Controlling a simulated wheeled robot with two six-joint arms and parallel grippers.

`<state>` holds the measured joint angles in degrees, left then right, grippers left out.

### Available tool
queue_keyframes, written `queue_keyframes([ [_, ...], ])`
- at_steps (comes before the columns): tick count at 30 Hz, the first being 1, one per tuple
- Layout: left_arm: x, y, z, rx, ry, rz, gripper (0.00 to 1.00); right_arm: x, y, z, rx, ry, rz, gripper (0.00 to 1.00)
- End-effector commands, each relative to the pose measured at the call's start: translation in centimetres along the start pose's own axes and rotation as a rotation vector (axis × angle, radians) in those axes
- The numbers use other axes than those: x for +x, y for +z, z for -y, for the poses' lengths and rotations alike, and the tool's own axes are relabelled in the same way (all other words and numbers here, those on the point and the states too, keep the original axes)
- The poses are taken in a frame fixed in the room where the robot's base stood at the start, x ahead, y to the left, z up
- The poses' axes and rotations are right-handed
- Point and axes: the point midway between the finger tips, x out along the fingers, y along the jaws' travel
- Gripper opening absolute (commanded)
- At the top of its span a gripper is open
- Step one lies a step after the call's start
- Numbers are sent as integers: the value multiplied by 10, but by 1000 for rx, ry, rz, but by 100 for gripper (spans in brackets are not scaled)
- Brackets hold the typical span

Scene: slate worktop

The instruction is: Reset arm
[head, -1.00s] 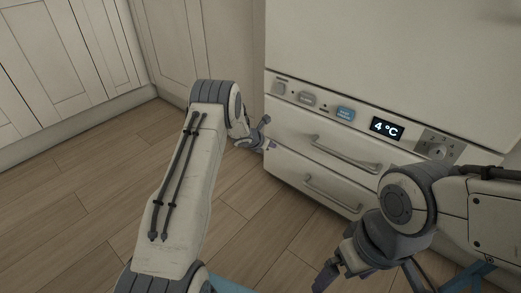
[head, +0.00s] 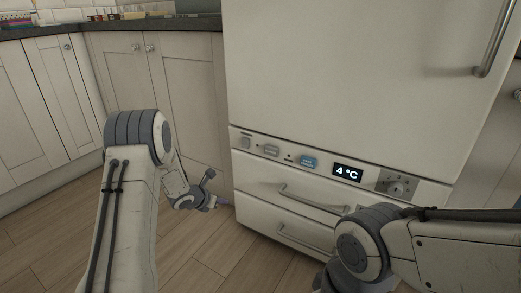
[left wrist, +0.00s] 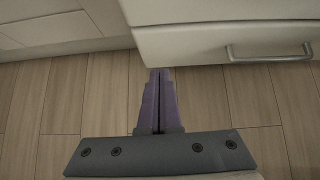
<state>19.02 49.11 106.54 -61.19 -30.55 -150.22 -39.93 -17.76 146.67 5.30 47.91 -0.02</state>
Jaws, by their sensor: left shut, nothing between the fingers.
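My left gripper (head: 222,201) hangs low in front of the left edge of the fridge (head: 350,70), beside its lower drawers. In the left wrist view its two purple fingers (left wrist: 158,98) lie together, shut and empty, above the wood floor. Their tips point at the bottom edge of a white drawer front and appear apart from it. My right arm (head: 365,245) comes in from the right in front of the drawers. Its gripper is below the frame.
The fridge has an upper drawer handle (head: 313,198), a lower drawer handle (head: 305,238) and a display (head: 348,172) reading 4 °C. White cabinets (head: 180,95) under a dark worktop (head: 150,24) stand to the left. The floor (head: 190,250) between my arms is clear.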

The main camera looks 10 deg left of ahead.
Motion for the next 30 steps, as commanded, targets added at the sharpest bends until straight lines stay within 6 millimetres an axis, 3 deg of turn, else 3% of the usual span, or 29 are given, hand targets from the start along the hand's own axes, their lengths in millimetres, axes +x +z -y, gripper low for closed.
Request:
queue_keyframes([
  [4,-17,28,18,-131,30,-20,0,-12,0,1,0,0,1,100],
  [7,-43,60,48,-359,81,-50,0,-27,-1,2,0,0,0,100],
  [10,-81,87,87,-663,149,-80,0,-44,-2,3,0,0,0,100],
  [15,-156,106,160,-1204,270,-127,0,-70,-4,5,0,0,0,100],
  [20,-237,96,228,-1707,413,-176,0,-94,-5,7,0,0,0,100],
  [24,-310,71,279,-2099,581,-230,0,-114,-6,8,0,0,0,100],
  [30,-400,27,328,-2488,873,-285,0,-135,-7,10,0,0,0,100],
])
